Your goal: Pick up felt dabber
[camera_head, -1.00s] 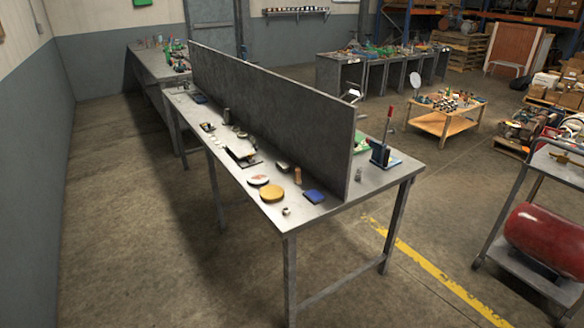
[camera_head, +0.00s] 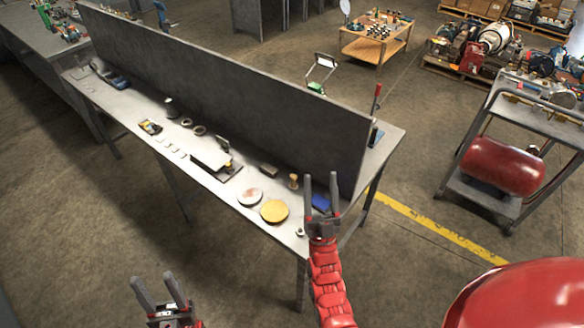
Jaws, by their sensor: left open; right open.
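A small upright wood-coloured piece (camera_head: 293,181) stands on the grey metal table (camera_head: 232,215), close to the tall divider. It looks most like the felt dabber, but it is too small to be sure. My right gripper (camera_head: 321,182) is open and empty, and appears just right of that piece, over the table's near corner in the picture. My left gripper (camera_head: 152,280) is open and empty, low in the picture, in front of the table and well away from the piece.
A yellow disc (camera_head: 274,211), a whitish disc (camera_head: 250,197), a dark blue item (camera_head: 321,203) and a small nut-like part (camera_head: 299,232) lie near the piece. The tall grey divider (camera_head: 240,95) runs along the table. A cart (camera_head: 530,120) stands at right.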

